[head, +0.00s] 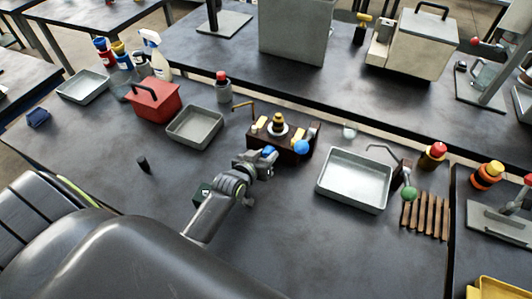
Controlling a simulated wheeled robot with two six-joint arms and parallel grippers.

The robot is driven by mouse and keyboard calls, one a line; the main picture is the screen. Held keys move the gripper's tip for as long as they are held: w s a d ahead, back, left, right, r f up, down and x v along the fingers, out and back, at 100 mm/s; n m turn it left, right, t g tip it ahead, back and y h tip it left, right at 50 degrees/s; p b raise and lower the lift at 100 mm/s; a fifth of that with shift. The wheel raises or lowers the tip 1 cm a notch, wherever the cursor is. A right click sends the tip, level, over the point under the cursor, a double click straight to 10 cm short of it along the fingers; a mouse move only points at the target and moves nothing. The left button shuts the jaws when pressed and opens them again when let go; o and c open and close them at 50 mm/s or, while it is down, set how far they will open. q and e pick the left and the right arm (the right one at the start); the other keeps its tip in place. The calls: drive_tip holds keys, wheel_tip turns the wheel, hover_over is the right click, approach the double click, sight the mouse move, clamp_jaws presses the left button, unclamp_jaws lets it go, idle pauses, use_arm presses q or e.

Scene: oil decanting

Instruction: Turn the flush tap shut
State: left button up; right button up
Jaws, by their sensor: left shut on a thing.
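A dark block (258,138) stands mid-table with brass fittings, a thin bent spout at its left and a blue ball (302,147) at its right front. My left gripper (266,157) is at the front of this block, shut on a small blue piece (269,150) that looks like a tap handle. The jaws hide most of that piece, so its turn cannot be read. A second thin spout with a green ball (409,194) stands right of the large metal tray. No label shows which is the flush tap. My right gripper is not in view.
A large metal tray (328,190) lies to the right, beside a wooden slatted rack (432,217). A smaller tray (174,132), a red toolbox (153,103) and a red-capped bottle (223,92) stand to the left. A small black cylinder (143,164) stands alone. The front left tabletop is mostly clear.

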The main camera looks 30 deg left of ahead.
use_arm(q)
drive_tip(key=shift+a+f+n+h+b, duration=0.1)
drive_tip(key=shift+f+n+h+b, duration=0.1)
drive_tip(key=shift+n+h+b, duration=0.55)
drive_tip(key=shift+n, duration=0.55)
drive_tip(key=shift+r+t, duration=0.1)
drive_tip(key=shift+t, duration=0.2)
drive_tip(key=o, duration=1)
drive_tip(key=shift+r, duration=0.25)
wheel_tip(320, 180, up, 10)
drive_tip(key=shift+f, duration=0.25)
